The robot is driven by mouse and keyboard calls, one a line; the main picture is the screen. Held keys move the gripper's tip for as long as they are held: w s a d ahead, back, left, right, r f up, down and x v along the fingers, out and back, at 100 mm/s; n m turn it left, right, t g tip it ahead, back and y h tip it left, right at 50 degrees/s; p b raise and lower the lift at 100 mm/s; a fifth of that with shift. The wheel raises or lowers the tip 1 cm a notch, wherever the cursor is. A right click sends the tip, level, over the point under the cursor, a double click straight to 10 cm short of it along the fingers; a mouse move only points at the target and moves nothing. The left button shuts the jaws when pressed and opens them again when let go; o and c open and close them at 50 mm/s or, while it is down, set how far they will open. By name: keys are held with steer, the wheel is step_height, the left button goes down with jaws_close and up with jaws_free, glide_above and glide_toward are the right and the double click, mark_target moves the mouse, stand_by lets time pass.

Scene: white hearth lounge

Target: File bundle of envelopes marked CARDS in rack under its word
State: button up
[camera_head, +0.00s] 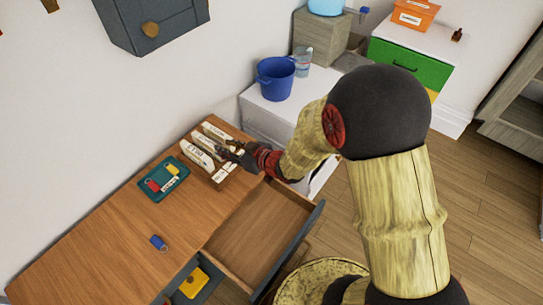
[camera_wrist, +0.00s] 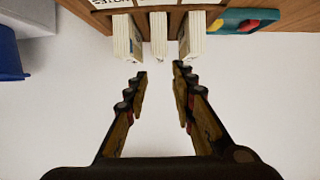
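A wooden rack (camera_head: 222,178) stands at the back of the wooden desk, with several white envelope bundles (camera_head: 200,158) in or on it. In the wrist view three white bundles jut from the rack (camera_wrist: 175,20), side by side: left (camera_wrist: 122,38), middle (camera_wrist: 158,35) and right (camera_wrist: 193,38). White word labels (camera_wrist: 112,3) sit above them, cut off by the frame edge. I cannot tell which bundle reads CARDS. My gripper (camera_wrist: 160,72) is open and empty, its fingertips a little short of the middle bundle. In the head view my gripper (camera_head: 232,152) is at the rack's right side.
A teal tray (camera_head: 150,186) with small red and yellow items lies left of the rack. A blue padlock-like item (camera_head: 158,242) lies on the desk. The drawer (camera_head: 255,235) below is pulled open. A blue bucket (camera_head: 276,78) stands on a white cabinet behind my arm.

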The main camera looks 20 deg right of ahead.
steer(key=s+d+r+m+g+h, duration=0.1)
steer(key=s+d+r+m+h, duration=0.2)
steer(key=d+r, duration=0.4)
steer(key=s+d+r+m+h, duration=0.1)
steer(key=s+d+r+h, duration=0.2)
steer(key=d+r+h, duration=0.35)
steer(key=s+r+m+g+y, duration=0.1)
steer(key=s+r+g, duration=0.1)
steer(key=s, duration=0.9)
steer(key=s+r+m+g+y, duration=0.1)
steer(key=s+r, duration=0.3)
steer(key=s, duration=0.8)
steer(key=shift+a+m+g, duration=0.15)
steer(key=shift+m+g, duration=0.25)
steer(key=shift+g, duration=0.4)
steer(key=shift+r, duration=0.1)
